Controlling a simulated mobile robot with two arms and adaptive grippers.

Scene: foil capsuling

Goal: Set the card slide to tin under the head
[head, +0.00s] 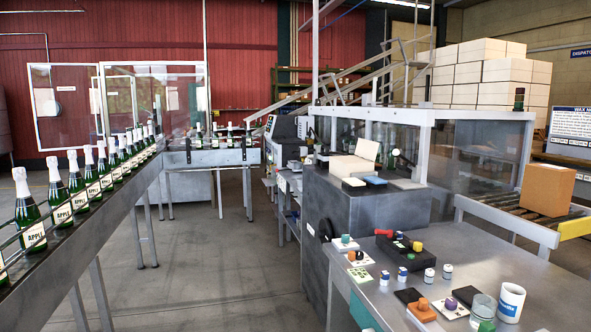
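Neither of my grippers is in the head view. I cannot make out a card slide or a tin marking for certain. A grey machine cabinet (355,218) stands in the middle right, with a pale open box (352,168) and small dark and blue pads (375,180) on top. A smaller machine with a dark screen (285,130) stands behind it at the end of the bottle line. Whether either holds the head or the slide is too small to tell.
A steel table (470,262) at the right front carries a white mug (510,302), a glass jar (482,312), small labelled pots (429,275) and a black box with buttons (398,246). Foiled green bottles line a conveyor (95,227) at left. The floor (220,265) between is clear.

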